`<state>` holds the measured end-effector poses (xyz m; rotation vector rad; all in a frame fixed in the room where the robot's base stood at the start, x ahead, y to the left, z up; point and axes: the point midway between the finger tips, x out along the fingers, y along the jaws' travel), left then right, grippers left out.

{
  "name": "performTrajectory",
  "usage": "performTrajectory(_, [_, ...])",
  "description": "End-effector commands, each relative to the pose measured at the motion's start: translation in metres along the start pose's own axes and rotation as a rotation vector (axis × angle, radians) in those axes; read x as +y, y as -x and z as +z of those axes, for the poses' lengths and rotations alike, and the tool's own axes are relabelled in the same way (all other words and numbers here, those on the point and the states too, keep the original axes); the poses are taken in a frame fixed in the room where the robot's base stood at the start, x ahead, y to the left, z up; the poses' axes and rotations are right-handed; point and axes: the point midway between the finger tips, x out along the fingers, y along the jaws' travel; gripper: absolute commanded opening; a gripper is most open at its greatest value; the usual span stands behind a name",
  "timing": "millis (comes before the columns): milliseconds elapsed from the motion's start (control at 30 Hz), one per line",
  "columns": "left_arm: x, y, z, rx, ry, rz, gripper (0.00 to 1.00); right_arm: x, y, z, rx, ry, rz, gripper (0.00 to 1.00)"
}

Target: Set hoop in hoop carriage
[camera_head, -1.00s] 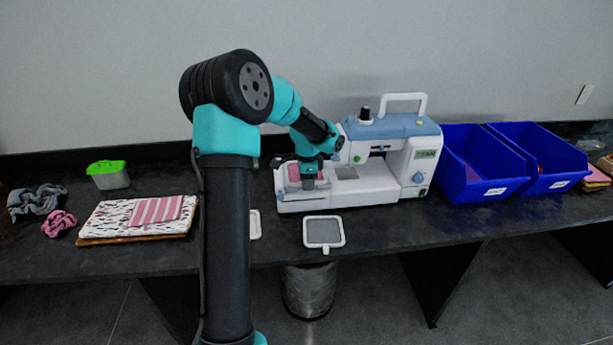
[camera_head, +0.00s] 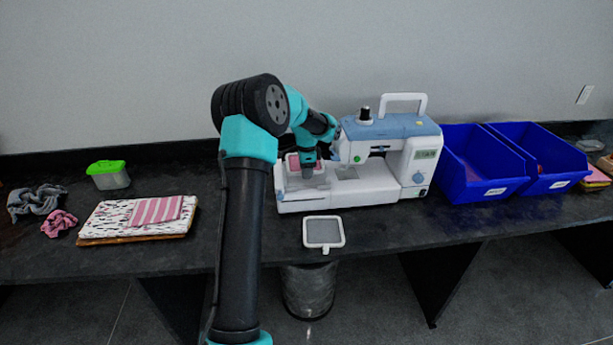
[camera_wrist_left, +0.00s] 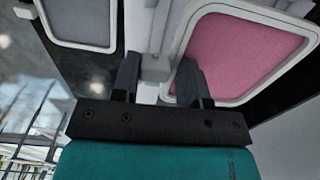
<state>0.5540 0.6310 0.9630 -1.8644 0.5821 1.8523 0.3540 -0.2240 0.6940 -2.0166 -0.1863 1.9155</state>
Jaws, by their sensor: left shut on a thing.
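The white-framed hoop with pink fabric (camera_wrist_left: 245,52) is held by its small tab between the fingers of my left gripper (camera_wrist_left: 157,78), which is shut on it. In the head view the gripper (camera_head: 308,170) and the pink hoop (camera_head: 292,160) are over the left end of the white and blue sewing machine (camera_head: 385,135), left of its needle head. The hoop carriage is hard to make out there, and I cannot tell whether the hoop touches it. My right gripper is not in view.
A grey-filled hoop (camera_head: 323,232) lies at the table's front edge, before the machine. Two blue bins (camera_head: 480,185) stand right of the machine. Folded fabrics (camera_head: 140,215), scrunchies (camera_head: 40,200) and a green-lidded box (camera_head: 110,178) are on the left.

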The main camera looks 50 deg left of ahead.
Motion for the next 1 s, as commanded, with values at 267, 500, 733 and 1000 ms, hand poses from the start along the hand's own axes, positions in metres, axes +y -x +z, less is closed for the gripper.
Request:
performTrajectory(267, [0.001, -0.026, 0.000, 0.000, 0.001, 0.000, 0.16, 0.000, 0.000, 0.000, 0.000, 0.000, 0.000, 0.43])
performTrajectory(500, [0.001, -0.026, 0.000, 0.000, 0.001, 0.000, 0.16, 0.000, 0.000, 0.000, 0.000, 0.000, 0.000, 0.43])
performTrajectory(733, [0.001, -0.029, 0.000, 0.000, 0.001, 0.000, 0.50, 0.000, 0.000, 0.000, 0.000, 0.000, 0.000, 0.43])
performTrajectory(1000, [0.001, -0.029, 0.000, 0.000, 0.000, 0.001, 0.66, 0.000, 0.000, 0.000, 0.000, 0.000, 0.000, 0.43])
